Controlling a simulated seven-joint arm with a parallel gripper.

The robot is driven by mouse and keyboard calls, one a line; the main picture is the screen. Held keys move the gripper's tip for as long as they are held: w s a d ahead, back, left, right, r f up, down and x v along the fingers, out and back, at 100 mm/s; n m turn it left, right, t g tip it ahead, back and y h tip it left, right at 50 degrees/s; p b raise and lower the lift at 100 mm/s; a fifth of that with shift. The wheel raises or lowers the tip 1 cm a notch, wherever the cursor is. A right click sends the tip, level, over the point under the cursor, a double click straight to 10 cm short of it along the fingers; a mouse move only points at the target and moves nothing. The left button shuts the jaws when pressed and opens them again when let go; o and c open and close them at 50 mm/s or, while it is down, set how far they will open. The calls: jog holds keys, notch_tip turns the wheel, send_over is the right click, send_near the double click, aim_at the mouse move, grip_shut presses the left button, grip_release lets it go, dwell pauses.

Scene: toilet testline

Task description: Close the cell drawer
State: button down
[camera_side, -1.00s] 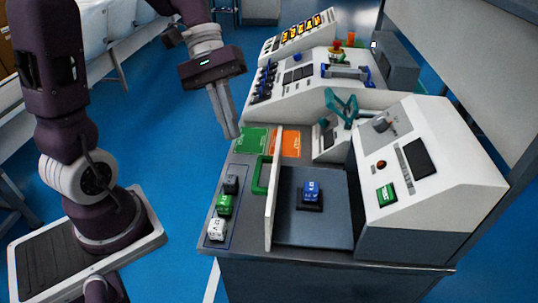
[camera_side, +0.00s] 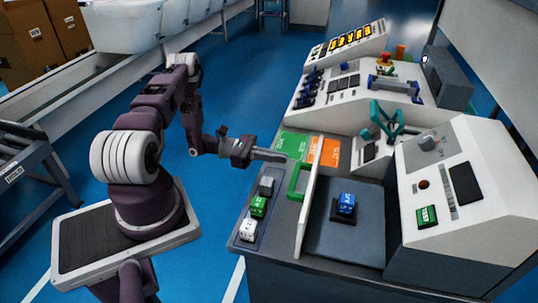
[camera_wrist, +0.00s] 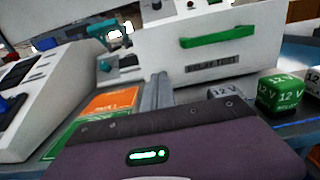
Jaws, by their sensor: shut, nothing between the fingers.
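The cell drawer is pulled out, its white front panel (camera_side: 307,222) standing apart from the console body. Its green handle (camera_side: 297,183) is on the panel's left face. A blue cell (camera_side: 347,204) sits in a dark holder on the drawer's grey floor (camera_side: 345,237). My gripper (camera_side: 284,157) is shut and empty, lying almost level to the left of the panel's far end, near the handle. In the wrist view the shut fingers (camera_wrist: 157,92) point toward the white panel (camera_wrist: 220,62), with the green handle (camera_wrist: 217,37) to their right. I cannot tell whether they touch the panel.
A grey cell (camera_side: 267,186), a green cell (camera_side: 258,206) and a white cell (camera_side: 248,229) stand in a row left of the drawer. Green (camera_side: 291,143) and orange (camera_side: 324,151) pads lie beyond it. A sloped white console (camera_side: 465,190) stands on the right.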

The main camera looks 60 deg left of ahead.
jog(key=x, duration=0.7)
jog(key=shift+w+d, duration=0.3)
jog(key=shift+d, duration=0.1)
jog(key=x, duration=1.9)
jog(key=shift+f, duration=0.1)
jog(key=shift+w+d, duration=0.2)
